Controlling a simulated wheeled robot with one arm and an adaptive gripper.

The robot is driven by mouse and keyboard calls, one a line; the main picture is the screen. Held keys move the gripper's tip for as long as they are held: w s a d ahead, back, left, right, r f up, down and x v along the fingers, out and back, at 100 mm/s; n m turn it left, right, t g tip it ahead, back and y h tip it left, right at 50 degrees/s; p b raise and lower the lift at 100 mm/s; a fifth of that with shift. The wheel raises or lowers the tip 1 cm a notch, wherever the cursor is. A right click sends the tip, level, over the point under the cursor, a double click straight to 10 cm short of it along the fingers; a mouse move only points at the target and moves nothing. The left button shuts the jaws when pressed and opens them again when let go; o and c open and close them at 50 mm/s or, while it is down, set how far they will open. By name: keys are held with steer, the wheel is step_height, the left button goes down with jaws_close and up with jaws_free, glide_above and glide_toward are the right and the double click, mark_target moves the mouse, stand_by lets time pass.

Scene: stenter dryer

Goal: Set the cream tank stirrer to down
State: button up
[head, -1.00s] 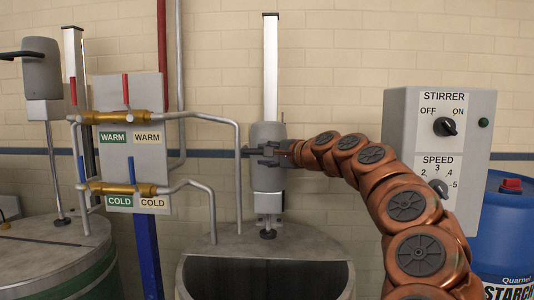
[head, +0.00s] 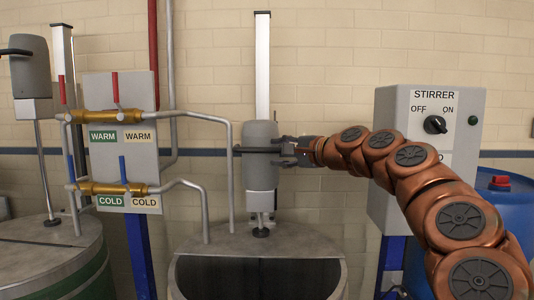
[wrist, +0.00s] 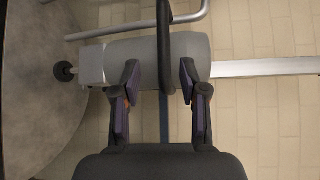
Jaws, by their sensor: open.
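The middle tank's stirrer has a grey motor head (head: 261,170) on a tall pale column (head: 262,65). The head sits low on the column, just above the tank rim. A dark handle bar (head: 250,149) crosses it; the bar also shows in the wrist view (wrist: 163,45). My gripper (head: 288,150) is at the bar's right end. In the wrist view my gripper (wrist: 159,72) is open, with one finger on each side of the bar and gaps between. The middle tank (head: 205,252) shows no clear cream colour here.
Another stirrer (head: 30,75) stands high over the green-banded tank (head: 85,280) at left. Warm and cold valve pipes (head: 122,155) are between them. A stirrer control box (head: 400,115) and a blue drum (head: 500,215) stand at right, partly behind my arm.

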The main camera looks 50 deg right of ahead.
steer(key=shift+s+a+r, duration=0.15)
steer(key=shift+s, duration=0.8)
steer(key=shift+s+a+r, duration=0.1)
steer(key=shift+s, duration=0.85)
